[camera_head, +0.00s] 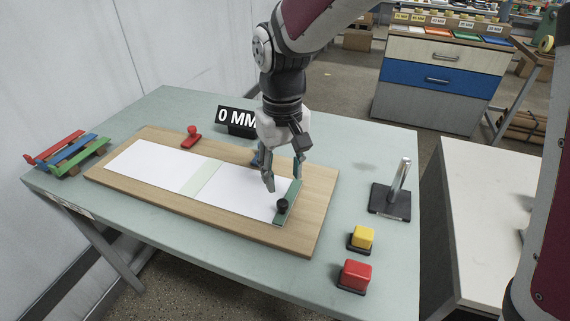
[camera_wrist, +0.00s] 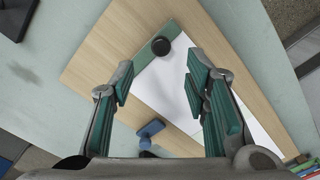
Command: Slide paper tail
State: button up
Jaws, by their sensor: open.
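The white paper (camera_head: 147,165) lies flat along the wooden board (camera_head: 120,196), with a pale green band (camera_head: 201,178) across its middle. Its right end meets a green bar (camera_head: 294,197) with a black knob (camera_head: 282,206). The paper (camera_wrist: 168,85), the bar (camera_wrist: 151,50) and the knob (camera_wrist: 160,46) also show in the wrist view. My gripper (camera_head: 283,171) is open and empty over the paper's right end, beside the bar. In the wrist view my gripper's fingers (camera_wrist: 158,86) stand apart with paper and board between them. A blue part (camera_wrist: 151,129) on the board is partly hidden behind my gripper in the head view.
A red knobbed piece (camera_head: 191,137) and a black "0 MM" sign (camera_head: 236,121) stand at the back. Coloured bars on a rack (camera_head: 70,149) are at left. A metal post on a black base (camera_head: 391,199), a yellow button (camera_head: 362,237) and a red button (camera_head: 355,274) are at right.

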aim_at(283, 202)
notch_tip(283, 202, down, 8)
dwell(0.4)
grip_shut()
